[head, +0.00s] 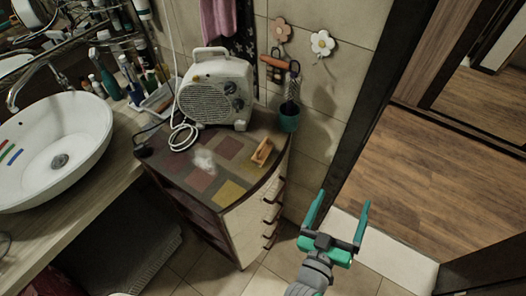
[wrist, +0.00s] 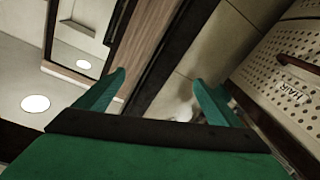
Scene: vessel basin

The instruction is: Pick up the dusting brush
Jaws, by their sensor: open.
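A small wooden block-shaped thing (head: 262,152), which looks like the dusting brush, lies on the patchwork top of the low cabinet (head: 232,192), near its right edge. Its bristles cannot be made out. My gripper (head: 343,200) is open and empty, in front of and to the right of the cabinet, well apart from the brush. In the wrist view my gripper (wrist: 158,78) shows both green fingers spread with nothing between them. The brush is not in the wrist view.
A white fan heater (head: 215,90) with a coiled cord stands at the back of the cabinet top. A teal cup (head: 289,117) with tools stands at the right corner. White fluff (head: 204,160) lies left of the brush. A basin (head: 50,150) is at left.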

